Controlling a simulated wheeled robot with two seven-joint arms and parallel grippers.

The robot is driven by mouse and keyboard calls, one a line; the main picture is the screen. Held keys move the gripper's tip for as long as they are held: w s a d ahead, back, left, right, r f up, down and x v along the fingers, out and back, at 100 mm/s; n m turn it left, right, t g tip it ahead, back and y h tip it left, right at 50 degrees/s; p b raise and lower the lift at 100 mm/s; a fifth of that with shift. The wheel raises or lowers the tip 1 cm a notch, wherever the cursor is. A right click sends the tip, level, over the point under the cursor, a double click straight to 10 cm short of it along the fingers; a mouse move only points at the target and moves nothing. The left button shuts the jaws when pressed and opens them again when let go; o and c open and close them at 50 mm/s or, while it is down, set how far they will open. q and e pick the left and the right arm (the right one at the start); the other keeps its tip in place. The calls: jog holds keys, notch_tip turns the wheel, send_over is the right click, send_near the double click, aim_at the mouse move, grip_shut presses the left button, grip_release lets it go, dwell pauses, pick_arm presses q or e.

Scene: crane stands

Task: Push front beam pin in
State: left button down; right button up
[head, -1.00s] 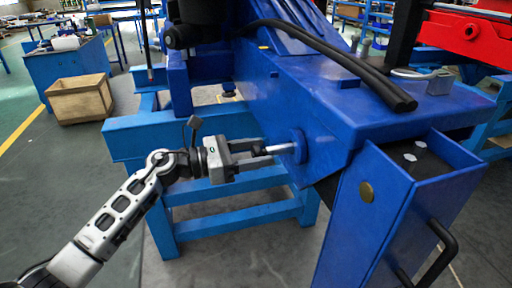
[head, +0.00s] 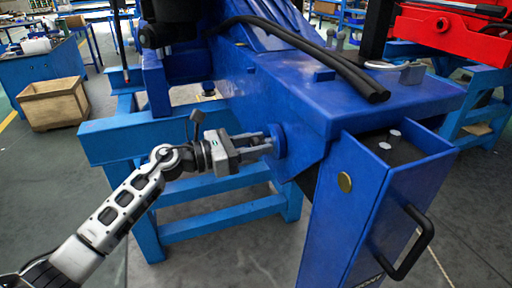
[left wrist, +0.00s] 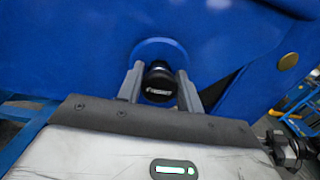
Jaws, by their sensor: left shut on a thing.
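The front beam pin (left wrist: 159,82) shows its dark round end with pale lettering in the left wrist view. It lies between the two grey fingers of my left gripper (head: 264,143), which are shut on it. The gripper also shows in the left wrist view (left wrist: 160,88). A round blue collar (head: 277,140) on the side of the blue beam (head: 300,100) surrounds the pin's hole, and it shows behind the pin in the left wrist view (left wrist: 160,48). The fingertips are at or very near the collar. The pin's far end is hidden. My right gripper is not in view.
A blue box-shaped leg (head: 355,205) with a black handle (head: 420,240) stands at right. A light blue stand (head: 190,227) is below the beam. A wooden crate (head: 53,103) sits on the floor at left. Open floor lies at lower left.

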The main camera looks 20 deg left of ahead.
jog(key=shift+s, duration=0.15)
pick_arm(q)
jog(key=c, duration=1.4)
grip_release()
jog(key=shift+d, duration=0.1)
jog(key=o, duration=0.4)
jog(key=shift+w+d, duration=0.1)
jog(key=shift+w, duration=0.05)
jog(key=shift+b+v, duration=2.25)
jog(key=shift+v, duration=5.8)
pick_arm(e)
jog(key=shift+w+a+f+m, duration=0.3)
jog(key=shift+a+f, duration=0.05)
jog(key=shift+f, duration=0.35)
pick_arm(q)
jog(key=shift+w, duration=0.1)
